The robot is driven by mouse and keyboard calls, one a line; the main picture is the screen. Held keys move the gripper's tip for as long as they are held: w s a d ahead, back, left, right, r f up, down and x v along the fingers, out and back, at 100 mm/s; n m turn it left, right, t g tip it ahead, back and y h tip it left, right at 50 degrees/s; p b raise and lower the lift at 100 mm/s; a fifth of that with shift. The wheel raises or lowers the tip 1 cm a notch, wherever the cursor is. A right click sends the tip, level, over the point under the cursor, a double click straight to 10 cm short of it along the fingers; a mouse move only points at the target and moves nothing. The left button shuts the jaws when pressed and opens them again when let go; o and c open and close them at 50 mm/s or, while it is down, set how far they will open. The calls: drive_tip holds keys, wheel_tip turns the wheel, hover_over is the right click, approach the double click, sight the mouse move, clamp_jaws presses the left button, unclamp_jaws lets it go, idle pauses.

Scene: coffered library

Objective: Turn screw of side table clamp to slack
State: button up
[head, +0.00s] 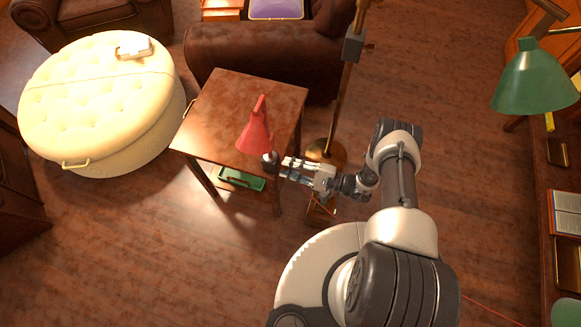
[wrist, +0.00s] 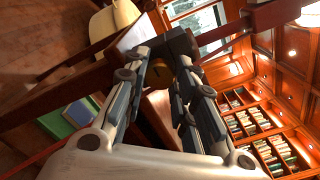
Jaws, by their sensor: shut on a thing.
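The dark wood side table (head: 240,105) stands left of my arm in the head view. A red lamp (head: 256,137) is fixed at its near right edge by a small dark clamp (head: 269,160). My gripper (head: 286,168) reaches in from the right at the clamp, just off the table edge. In the wrist view my gripper (wrist: 168,78) has its fingers closed in around the screw under the dark clamp body (wrist: 178,44). The fingers hide most of the screw, so its turn cannot be read. The red lamp arm (wrist: 270,16) extends to the upper right.
A brass floor lamp pole (head: 340,105) stands close behind my gripper, with its round base on the floor. A cream tufted ottoman (head: 90,100) is at left and a brown leather armchair (head: 250,50) behind the table. A green box (head: 240,180) lies beneath the tabletop.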

drive_tip(key=shift+n+p, duration=0.8)
drive_tip(key=shift+n, duration=7.9)
drive_tip(key=o, duration=1.1)
drive_tip(key=shift+d, duration=0.1)
drive_tip(key=v, duration=1.1)
drive_tip(key=shift+s+d, duration=0.15)
drive_tip(key=shift+d, duration=0.25)
